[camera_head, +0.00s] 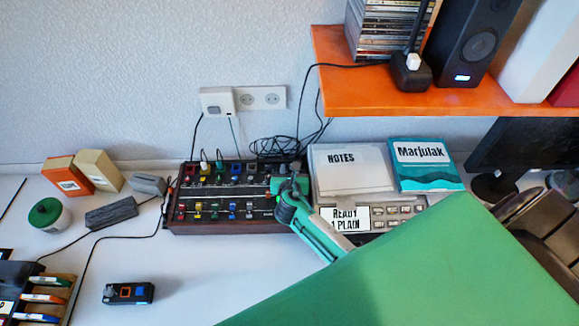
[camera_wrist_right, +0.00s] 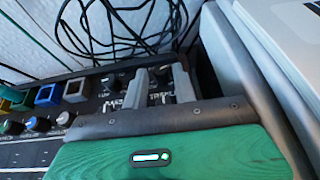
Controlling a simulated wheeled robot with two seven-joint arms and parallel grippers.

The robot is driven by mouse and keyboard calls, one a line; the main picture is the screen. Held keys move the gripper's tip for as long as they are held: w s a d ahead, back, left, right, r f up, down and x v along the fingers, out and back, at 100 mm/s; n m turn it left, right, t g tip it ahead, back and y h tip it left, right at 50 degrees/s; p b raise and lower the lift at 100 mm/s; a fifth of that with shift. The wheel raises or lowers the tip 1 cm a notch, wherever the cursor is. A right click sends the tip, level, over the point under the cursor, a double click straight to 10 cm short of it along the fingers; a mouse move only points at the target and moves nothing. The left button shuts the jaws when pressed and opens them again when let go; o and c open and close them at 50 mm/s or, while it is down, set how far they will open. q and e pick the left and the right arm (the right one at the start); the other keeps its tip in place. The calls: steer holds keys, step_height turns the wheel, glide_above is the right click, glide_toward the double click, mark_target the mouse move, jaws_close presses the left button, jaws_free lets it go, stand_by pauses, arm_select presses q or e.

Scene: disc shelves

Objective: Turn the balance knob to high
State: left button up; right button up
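The mixer (camera_head: 222,227), a dark panel with rows of coloured knobs and faders, lies on the white desk. My right gripper (camera_head: 290,172) reaches over its far right corner. In the right wrist view the two grey fingers of my right gripper (camera_wrist_right: 160,78) stand apart over the panel, beside white lettering. A small dark knob seems to be between or just behind the fingertips. I cannot read which knob is the balance knob or its setting. Another dark knob (camera_wrist_right: 110,82) is left of the fingers. My left gripper is not in view.
Black cables (camera_head: 272,147) lie coiled behind the mixer. Right of it are a notes box (camera_head: 350,182) and a grey keypad device (camera_head: 395,213). An orange shelf (camera_head: 440,101) hangs above right. The desk in front of the mixer is mostly clear.

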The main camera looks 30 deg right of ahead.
steer(key=shift+x, duration=0.85)
jaws_close()
steer(key=shift+a+m+g+h, duration=0.1)
steer(key=shift+m+g+h, duration=0.3)
steer(key=shift+m+h, duration=0.45)
jaws_free()
steer(key=shift+s, duration=0.1)
